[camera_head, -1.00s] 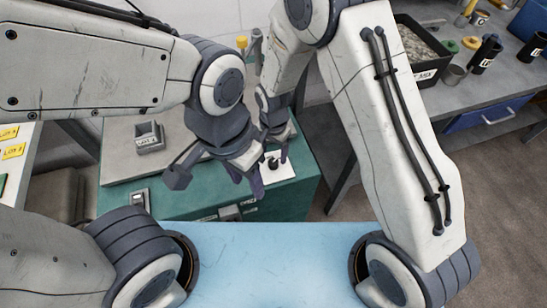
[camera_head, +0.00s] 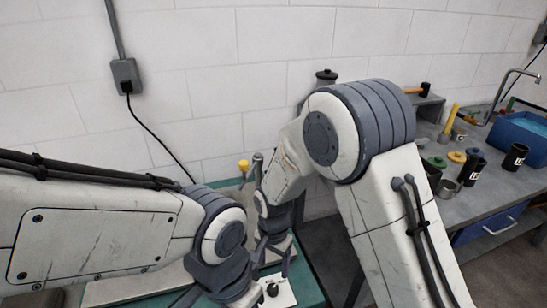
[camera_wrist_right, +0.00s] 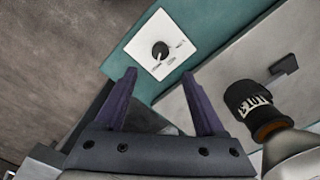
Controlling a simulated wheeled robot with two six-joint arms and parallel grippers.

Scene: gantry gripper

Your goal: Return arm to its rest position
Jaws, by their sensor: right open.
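My right arm comes in from the right in the head view, bends at its elbow and hangs down to the right gripper (camera_head: 273,262) near the bottom middle. In the right wrist view the right gripper (camera_wrist_right: 164,88) has its two purple fingers wide apart with nothing between them. Beyond them is a white plate with a black knob (camera_wrist_right: 160,50) on a teal surface; the knob also shows in the head view (camera_head: 272,290), below the right gripper. My left arm comes in from the left, its wrist close beside the right gripper; the left fingers are cut off by the bottom edge.
A grey bench (camera_head: 490,185) at the right holds a blue basin (camera_head: 522,135), dark labelled mugs and a yellow-handled tool. A wall box (camera_head: 127,76) with a cable is at the left. A dark labelled cylinder (camera_wrist_right: 250,100) stands close right of the right fingers.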

